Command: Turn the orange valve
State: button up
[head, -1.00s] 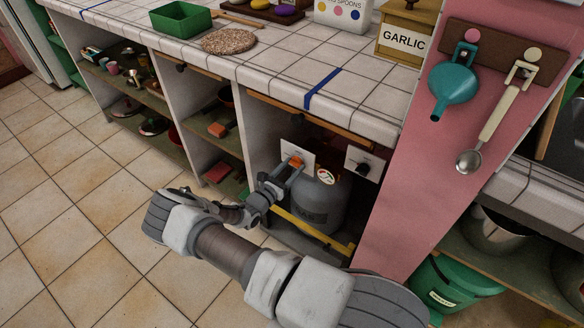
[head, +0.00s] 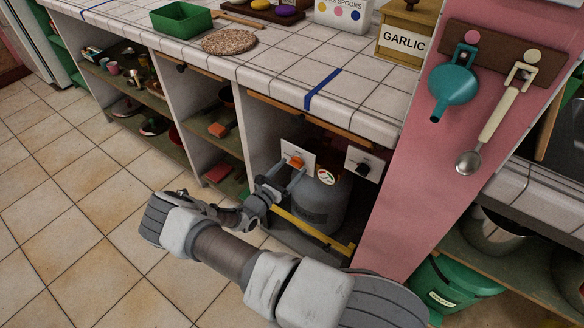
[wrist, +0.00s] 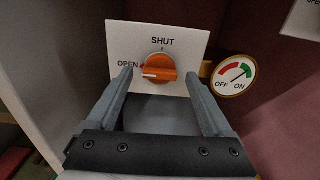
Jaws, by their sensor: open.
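The orange valve (wrist: 159,68) is a round knob on a white plate (wrist: 186,45) marked SHUT at the top and OPEN at the left. The white line on the knob points left, close to the OPEN mark. In the head view the valve (head: 295,161) is inside the open cupboard under the counter. My gripper (wrist: 163,80) is open, with one finger on each side of the knob in the wrist picture. Its fingers look short of the knob and nothing is held. In the head view my gripper (head: 287,184) is just below and in front of the valve.
A grey gas cylinder (head: 319,203) stands right beside my gripper. A round gauge (wrist: 234,79) marked OFF and ON has its needle toward ON. A black knob (head: 363,168) is on a plate to the right. A yellow bar (head: 310,229) crosses low in front.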

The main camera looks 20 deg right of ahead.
jog(key=p+v, duration=0.2)
jog(key=v, duration=1.4)
jog(key=shift+s+a, duration=0.1)
jog(key=shift+a, duration=0.05)
jog(key=s+d+r+m+g+y, duration=0.15)
jog(key=r+m+g, duration=0.3)
jog(key=r, duration=0.45)
jog(key=s+d+r+m+g+y, duration=0.1)
jog(key=s+r+m+g+y, duration=0.2)
jog(key=r+m, duration=0.4)
jog(key=s+d+r+m+g+y, duration=0.1)
jog(key=s+r+m+g+y, duration=0.25)
jog(key=r, duration=0.65)
jog(key=s+r+m+t+y, duration=0.7)
jog(key=s+r+m, duration=0.3)
jog(key=s+r, duration=0.65)
notch_tip(320, 180, up, 19)
jog(key=w+p, duration=0.2)
jog(key=p, duration=1.6)
jog(key=shift+r+p, duration=0.2)
jog(key=shift+p, duration=0.1)
